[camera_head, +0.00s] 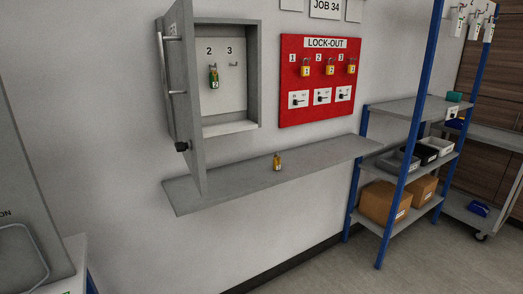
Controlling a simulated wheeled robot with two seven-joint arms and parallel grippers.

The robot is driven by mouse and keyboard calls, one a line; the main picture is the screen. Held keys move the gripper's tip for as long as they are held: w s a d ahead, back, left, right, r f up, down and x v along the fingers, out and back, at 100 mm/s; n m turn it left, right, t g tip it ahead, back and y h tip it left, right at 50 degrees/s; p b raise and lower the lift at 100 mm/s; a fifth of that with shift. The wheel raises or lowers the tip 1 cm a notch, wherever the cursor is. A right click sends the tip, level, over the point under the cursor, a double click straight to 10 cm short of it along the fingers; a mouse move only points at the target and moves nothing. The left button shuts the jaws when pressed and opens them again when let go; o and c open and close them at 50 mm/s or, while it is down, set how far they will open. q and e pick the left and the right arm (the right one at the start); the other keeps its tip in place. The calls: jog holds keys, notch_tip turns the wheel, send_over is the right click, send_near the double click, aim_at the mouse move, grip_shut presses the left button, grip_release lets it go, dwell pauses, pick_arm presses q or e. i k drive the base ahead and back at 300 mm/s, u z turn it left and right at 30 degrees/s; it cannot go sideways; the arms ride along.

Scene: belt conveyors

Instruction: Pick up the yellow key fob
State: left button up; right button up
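A small yellow key fob (277,163) stands on the grey wall shelf (230,187), near the middle of its length, below the gap between the open key cabinet (226,124) and the red lock-out board (283,90). A green fob (213,79) hangs inside the cabinet under the number 2; the hook (234,64) under 3 is empty. Yellow padlocks (329,68) hang on the board under 1, 2 and 3. Neither of my grippers shows in this view.
The cabinet door (184,97) stands open over the left part of the shelf. A blue-framed rack (408,107) with bins and cardboard boxes (384,201) stands at the right. A grey cabinet-like body (28,165) stands at the left. The floor in front of the rack is clear.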

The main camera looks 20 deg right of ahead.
aim_at(277, 161)
jog(key=z, duration=0.75)
jog(key=i, duration=1.05)
jog(key=u, duration=0.55)
jog(key=i, duration=0.45)
jog(key=u, duration=0.55)
